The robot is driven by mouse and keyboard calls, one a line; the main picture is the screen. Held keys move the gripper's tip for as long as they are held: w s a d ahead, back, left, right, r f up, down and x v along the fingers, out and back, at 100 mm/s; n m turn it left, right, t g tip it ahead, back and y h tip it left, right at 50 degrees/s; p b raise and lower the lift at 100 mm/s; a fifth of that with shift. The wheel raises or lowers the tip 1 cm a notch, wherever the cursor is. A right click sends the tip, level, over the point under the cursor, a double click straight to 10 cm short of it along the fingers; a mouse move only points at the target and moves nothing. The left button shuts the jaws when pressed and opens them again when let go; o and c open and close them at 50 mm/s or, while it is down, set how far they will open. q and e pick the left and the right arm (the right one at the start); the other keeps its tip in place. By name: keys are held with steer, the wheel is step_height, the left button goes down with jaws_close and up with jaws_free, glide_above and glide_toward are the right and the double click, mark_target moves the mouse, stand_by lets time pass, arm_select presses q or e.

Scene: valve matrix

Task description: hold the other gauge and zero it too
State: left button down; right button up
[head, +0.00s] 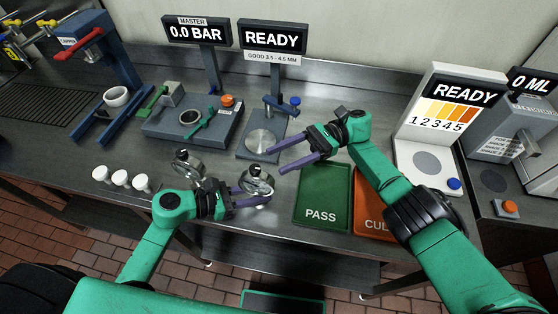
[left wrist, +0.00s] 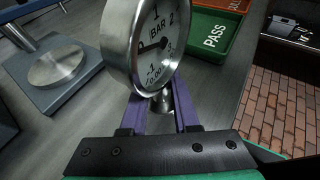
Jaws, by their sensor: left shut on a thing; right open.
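My left gripper (head: 258,196) is shut on a round steel gauge (head: 257,180) near the table's front edge. In the left wrist view its white BAR dial (left wrist: 157,45) faces partly toward the camera, and the purple fingers (left wrist: 160,108) close on the narrow stem below it. The second gauge (head: 187,163) is to the left, close behind my left gripper, and is not held. My right gripper (head: 276,160) is open and empty, above the table just behind the held gauge. The needle is too small to read exactly.
The blue master station (head: 222,131) reads 0.0 BAR on its display (head: 194,32). The green PASS tray (head: 323,190) and orange CULL tray (head: 370,215) are right. Several white knobs (head: 120,178) are left.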

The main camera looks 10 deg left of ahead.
stand_by(0.5)
arm_select(q)
steer(key=c, duration=0.6)
jaws_free()
steer(key=v, duration=1.2)
steer(key=shift+a, duration=0.1)
